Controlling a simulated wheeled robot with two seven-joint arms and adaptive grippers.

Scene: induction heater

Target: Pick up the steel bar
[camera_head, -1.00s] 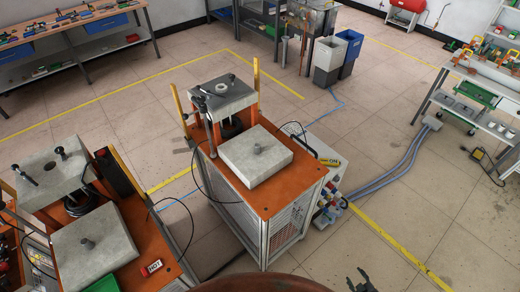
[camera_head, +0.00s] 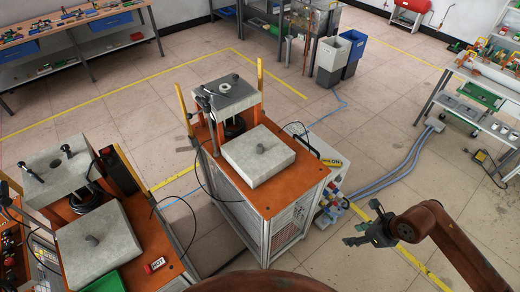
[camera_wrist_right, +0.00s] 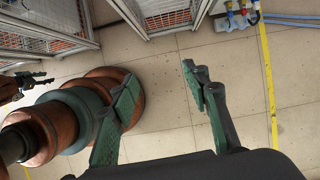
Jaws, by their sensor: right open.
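I cannot tell which one is the steel bar. My right gripper (camera_head: 363,224) is open and empty, to the right of the middle machine and apart from it. In the right wrist view its two green-padded fingers (camera_wrist_right: 160,86) are spread over bare floor. What seems to be my left gripper (camera_wrist_right: 28,80) shows small at that view's left edge; its jaws are unclear.
The middle machine (camera_head: 291,192) has a press frame (camera_head: 224,96) with upright yellow bars behind its block. A control box (camera_head: 330,190) with cables sits on its right side. The left machine (camera_head: 140,250) stands close by.

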